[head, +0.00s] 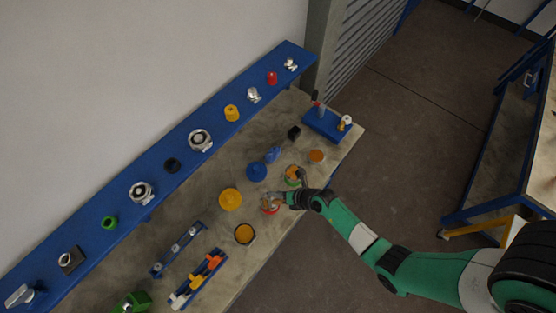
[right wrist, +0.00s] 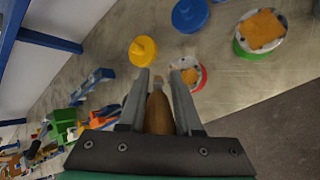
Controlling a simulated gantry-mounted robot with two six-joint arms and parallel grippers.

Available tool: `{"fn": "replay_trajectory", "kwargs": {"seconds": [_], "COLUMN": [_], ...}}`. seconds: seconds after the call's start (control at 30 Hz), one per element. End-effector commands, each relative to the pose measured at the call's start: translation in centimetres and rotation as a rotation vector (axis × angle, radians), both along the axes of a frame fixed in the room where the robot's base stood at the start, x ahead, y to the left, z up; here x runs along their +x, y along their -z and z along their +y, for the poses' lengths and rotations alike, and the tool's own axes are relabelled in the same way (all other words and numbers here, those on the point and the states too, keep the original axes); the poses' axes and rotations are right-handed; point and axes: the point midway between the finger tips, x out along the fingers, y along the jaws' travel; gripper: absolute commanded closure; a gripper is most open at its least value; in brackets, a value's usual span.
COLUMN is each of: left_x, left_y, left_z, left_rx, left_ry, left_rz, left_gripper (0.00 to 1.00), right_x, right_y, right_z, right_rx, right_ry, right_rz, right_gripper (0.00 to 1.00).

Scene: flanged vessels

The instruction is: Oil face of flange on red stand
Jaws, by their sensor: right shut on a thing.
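The flange on the red stand (right wrist: 190,75) is grey with an orange patch showing on its face. In the head view the red stand (head: 269,209) is partly hidden by my right gripper (head: 281,199). My right gripper, also in the right wrist view (right wrist: 160,82), is shut on a brown wooden-handled tool (right wrist: 159,112), probably a brush. The tool's front end lies between the fingertips, close to the flange's left side. I cannot tell whether it touches the face. My left gripper is not in view.
A green-stand flange (right wrist: 262,34) with an orange top stands to the right. A yellow lid-like piece (right wrist: 142,50) and a blue one (right wrist: 189,14) are nearby. A blue shelf (head: 180,165) with several fittings runs along the wall. A dark orange-topped pot (head: 244,234) stands near the front edge.

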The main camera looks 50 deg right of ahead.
Motion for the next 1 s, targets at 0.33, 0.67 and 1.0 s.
{"fn": "replay_trajectory", "kwargs": {"seconds": [0.33,0.67,1.0], "left_x": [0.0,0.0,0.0], "left_y": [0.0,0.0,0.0], "left_z": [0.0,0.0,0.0], "left_rx": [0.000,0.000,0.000], "left_ry": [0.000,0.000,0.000], "left_rz": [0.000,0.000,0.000], "left_gripper": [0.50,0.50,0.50], "right_x": [0.0,0.0,0.0], "right_y": [-0.5,-3.1,-3.1], "right_z": [0.0,0.0,0.0], "right_rx": [0.000,0.000,0.000], "right_ry": [-0.001,0.000,-0.001], "right_rz": [-0.001,0.000,0.001], "right_gripper": [1.00,1.00,1.00]}}
